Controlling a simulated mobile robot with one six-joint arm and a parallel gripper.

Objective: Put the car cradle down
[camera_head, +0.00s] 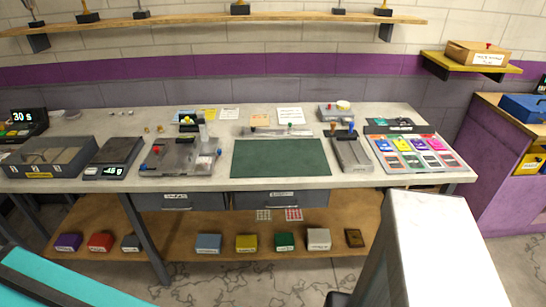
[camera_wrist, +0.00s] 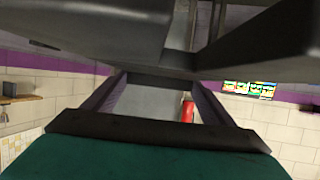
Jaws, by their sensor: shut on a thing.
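My gripper (camera_wrist: 193,62) shows in the wrist view as large dark grey shapes across the top, close to the lens. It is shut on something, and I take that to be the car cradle. The cradle's outline does not stand apart from the dark shapes, so its tilt cannot be told. The wrist view looks toward a brick wall, with no bench surface under the gripper. In the head view neither the gripper nor a held cradle can be made out.
The workbench (camera_head: 285,207) holds a green mat (camera_head: 281,158), a grey fixture with a red knob (camera_head: 180,157), a scale (camera_head: 113,158), a drawer tray (camera_head: 48,158) and a card board (camera_head: 415,152). The mat is bare. Small boxes stand on the lower shelf (camera_head: 180,235).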

